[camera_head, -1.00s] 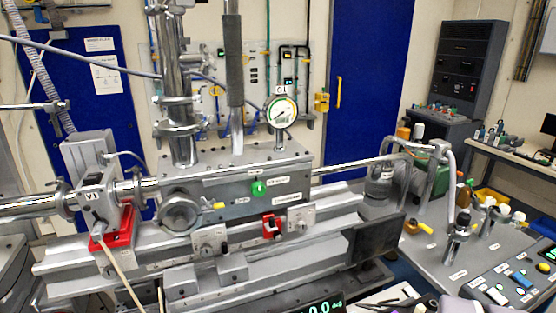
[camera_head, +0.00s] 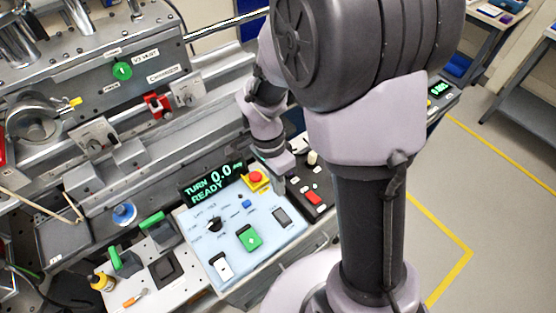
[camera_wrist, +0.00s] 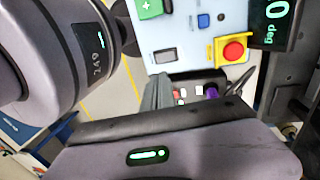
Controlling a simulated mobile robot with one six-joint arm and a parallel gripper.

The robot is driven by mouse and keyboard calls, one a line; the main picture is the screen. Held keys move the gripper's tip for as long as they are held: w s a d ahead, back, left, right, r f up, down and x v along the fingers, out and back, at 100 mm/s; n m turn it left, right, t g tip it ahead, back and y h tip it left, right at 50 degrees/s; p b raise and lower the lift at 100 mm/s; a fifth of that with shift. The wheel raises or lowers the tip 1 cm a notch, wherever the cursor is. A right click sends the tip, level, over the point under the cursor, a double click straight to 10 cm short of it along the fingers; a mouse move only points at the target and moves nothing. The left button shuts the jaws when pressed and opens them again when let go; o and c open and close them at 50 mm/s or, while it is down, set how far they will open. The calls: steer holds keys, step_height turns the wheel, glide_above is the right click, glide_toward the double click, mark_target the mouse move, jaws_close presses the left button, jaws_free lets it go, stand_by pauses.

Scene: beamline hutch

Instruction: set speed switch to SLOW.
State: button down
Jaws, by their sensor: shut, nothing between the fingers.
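A light-blue control panel (camera_head: 190,221) holds several controls, and its small labels are not readable. A dark grey rocker switch (camera_head: 282,217) sits on its right part; it also shows in the wrist view (camera_wrist: 165,56). A white rocker switch (camera_head: 221,266) sits at the front left, and a black rotary knob (camera_head: 214,224) at the left. I cannot tell which is the speed switch or its setting. My gripper (camera_head: 279,188) is shut and empty at the panel's right edge. In the wrist view its fingertips (camera_wrist: 161,76) appear close to the grey rocker; contact is not clear.
A red stop button (camera_head: 256,179) on a yellow base is close to my gripper. A green button (camera_head: 249,238) and a blue button (camera_head: 246,204) are nearby. A display (camera_head: 212,182) reads "TURN 0.0 deg READY". A dark box (camera_head: 312,188) with a red button adjoins the panel's right.

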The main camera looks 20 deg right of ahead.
mark_target(284, 219)
steer(key=b+x, duration=0.4)
steer(key=x, duration=0.8)
steer(key=shift+s+a+b, duration=0.1)
steer(key=shift+a+b, duration=0.05)
steer(key=shift+b, duration=0.15)
